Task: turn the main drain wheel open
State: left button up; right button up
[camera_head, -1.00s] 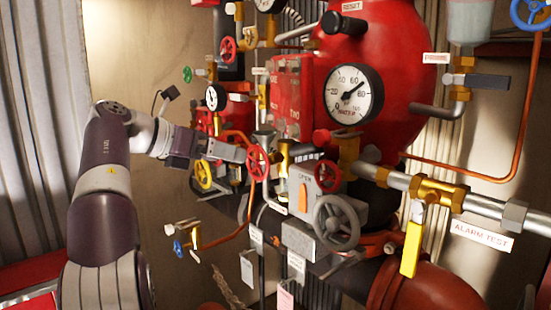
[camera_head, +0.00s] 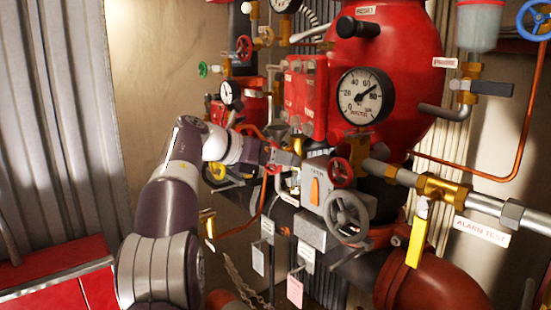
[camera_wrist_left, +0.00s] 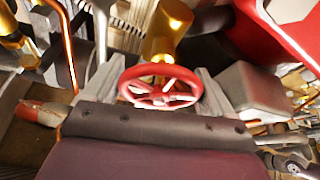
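In the left wrist view a red spoked handwheel (camera_wrist_left: 160,87) on a brass valve sits between the two grey fingers of my left gripper (camera_wrist_left: 158,95). The fingers stand wide apart, one at each side of the rim; contact is not clear. In the head view my left gripper (camera_head: 287,158) is at the valves left of the grey box, and mostly hides that wheel. A larger grey handwheel (camera_head: 348,217) and another red handwheel (camera_head: 340,173) lie to its right, clear of the gripper. No main drain label is legible. My right gripper is not in view.
A large pressure gauge (camera_head: 365,95) and the red vessel (camera_head: 410,60) stand above right. A yellow lever (camera_head: 416,240) hangs at the alarm test pipe. Pipes and hanging tags crowd the area below.

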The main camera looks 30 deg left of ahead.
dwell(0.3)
pick_arm(q)
jog(key=shift+r+m+t+h+p, duration=0.4)
jog(key=shift+m+t, duration=1.15)
jog(key=shift+m, duration=4.2)
jog(key=shift+r+m+t+y+p, duration=0.15)
jog(key=shift+m+t+p, duration=1)
jog(key=shift+m, duration=4.55)
jog(key=shift+r+m+t+h+p, duration=0.15)
jog(key=shift+m+t, duration=1.75)
jog(key=shift+m, duration=3.85)
jog(key=shift+w+f, duration=0.1)
jog(key=shift+f, duration=0.05)
